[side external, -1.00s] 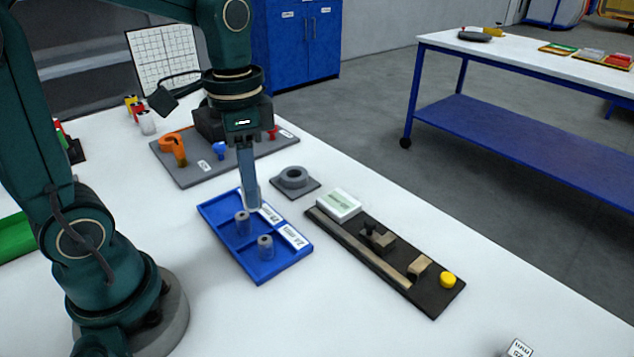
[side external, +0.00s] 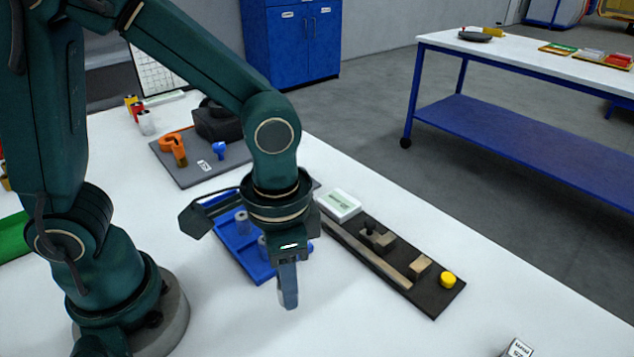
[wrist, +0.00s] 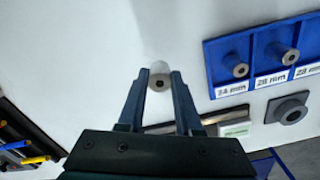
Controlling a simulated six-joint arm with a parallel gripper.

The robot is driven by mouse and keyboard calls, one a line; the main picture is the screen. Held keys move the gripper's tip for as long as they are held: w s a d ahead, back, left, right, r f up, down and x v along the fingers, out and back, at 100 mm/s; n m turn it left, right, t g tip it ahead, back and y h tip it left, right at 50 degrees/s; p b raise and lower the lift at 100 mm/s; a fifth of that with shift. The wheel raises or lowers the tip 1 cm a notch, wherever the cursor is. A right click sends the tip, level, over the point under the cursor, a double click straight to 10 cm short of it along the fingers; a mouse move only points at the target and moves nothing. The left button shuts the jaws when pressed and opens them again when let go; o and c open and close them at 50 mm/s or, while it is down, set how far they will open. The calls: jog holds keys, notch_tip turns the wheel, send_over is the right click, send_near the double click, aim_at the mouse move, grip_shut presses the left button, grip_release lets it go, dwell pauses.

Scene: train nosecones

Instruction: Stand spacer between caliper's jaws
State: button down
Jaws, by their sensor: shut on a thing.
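My gripper (side external: 288,302) is shut on a pale spacer (wrist: 160,82), a short cylinder with a dark end hole, held between the fingertips in the wrist view. The caliper (side external: 362,256) lies on a dark board with a tan beam, a sliding jaw (side external: 380,240) and an end jaw block (side external: 420,267). A gap shows between the jaws. In the wrist view my gripper hides most of the caliper.
The blue tray (wrist: 211,72) holds two other spacers (wrist: 236,65) (wrist: 284,56) and has size labels. A white display box (side external: 340,204) sits at the board's far end, a yellow knob (side external: 447,280) at its near end. A grey ring block (wrist: 288,109) stands nearby. White tabletop (side external: 370,325) is free in front.

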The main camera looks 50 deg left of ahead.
jog(key=shift+d+f, duration=0.1)
jog(key=shift+f, duration=2)
jog(key=shift+f, duration=0.1)
jog(key=c, duration=0.6)
grip_release()
notch_tip(320, 180, up, 12)
jog(key=shift+f, duration=0.25)
jog(key=shift+r, duration=0.45)
jog(key=a+n+t, duration=0.1)
jog(key=a, duration=0.1)
jog(key=s+a+r+n+t, duration=0.1)
jog(key=a+t, duration=0.1)
jog(key=a, duration=0.1)
jog(key=a+r+n+t, duration=0.1)
jog(key=a, duration=0.1)
jog(key=shift+s+a+n+t, duration=0.3)
jog(key=shift+s+a, duration=0.05)
jog(key=shift+a, duration=0.05)
jog(key=shift+o, duration=0.6)
jog(key=shift+s+a+f+n+t, duration=0.2)
jog(key=shift+a+n+t, duration=0.2)
jog(key=shift+a+t, duration=0.15)
